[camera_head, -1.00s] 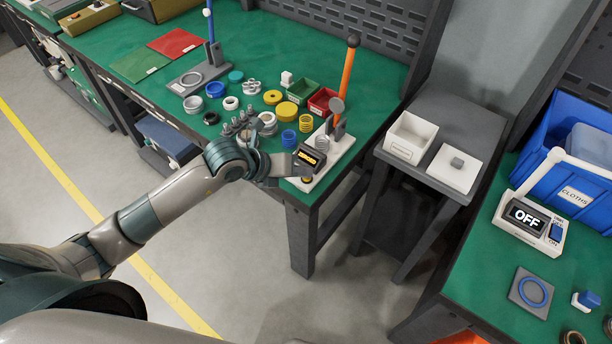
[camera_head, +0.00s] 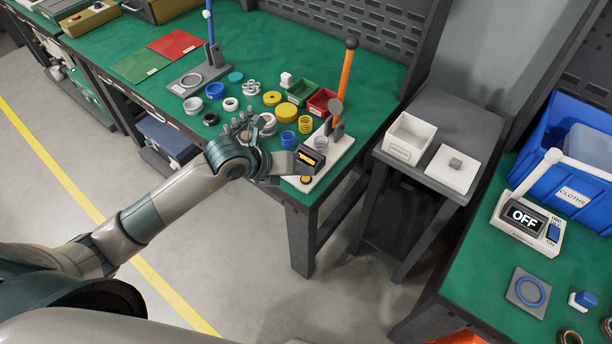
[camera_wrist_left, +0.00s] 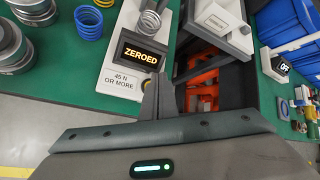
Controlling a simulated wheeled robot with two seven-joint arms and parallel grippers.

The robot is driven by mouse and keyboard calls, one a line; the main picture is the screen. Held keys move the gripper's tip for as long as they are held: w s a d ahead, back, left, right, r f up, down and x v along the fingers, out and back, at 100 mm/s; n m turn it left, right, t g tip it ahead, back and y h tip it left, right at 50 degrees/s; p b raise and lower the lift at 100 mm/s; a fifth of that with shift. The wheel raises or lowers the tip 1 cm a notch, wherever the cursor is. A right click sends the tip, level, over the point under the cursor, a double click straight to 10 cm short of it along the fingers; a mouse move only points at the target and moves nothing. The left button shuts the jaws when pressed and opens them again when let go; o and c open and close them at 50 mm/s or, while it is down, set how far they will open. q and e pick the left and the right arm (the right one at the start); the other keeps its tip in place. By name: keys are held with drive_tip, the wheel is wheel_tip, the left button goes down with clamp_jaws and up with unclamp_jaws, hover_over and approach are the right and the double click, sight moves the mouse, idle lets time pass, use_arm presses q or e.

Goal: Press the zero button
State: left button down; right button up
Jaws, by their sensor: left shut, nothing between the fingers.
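The force tester (camera_head: 336,155) has a white base, an orange lever and a small dark display (camera_head: 311,158) on the front of the left bench. Contact cannot be told. My right gripper is out of view.
Springs, rings and small bins (camera_head: 301,91) crowd the bench left of and behind the tester. A grey side table (camera_head: 466,115) with a white bin and lidded box stands right. A second device (camera_head: 528,218) on the right bench reads "OFF".

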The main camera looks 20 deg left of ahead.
sight(303, 180)
use_arm(q)
drive_tip(key=shift+r, duration=0.15)
drive_tip(key=shift+r+p, duration=2)
drive_tip(key=shift+r, duration=0.5)
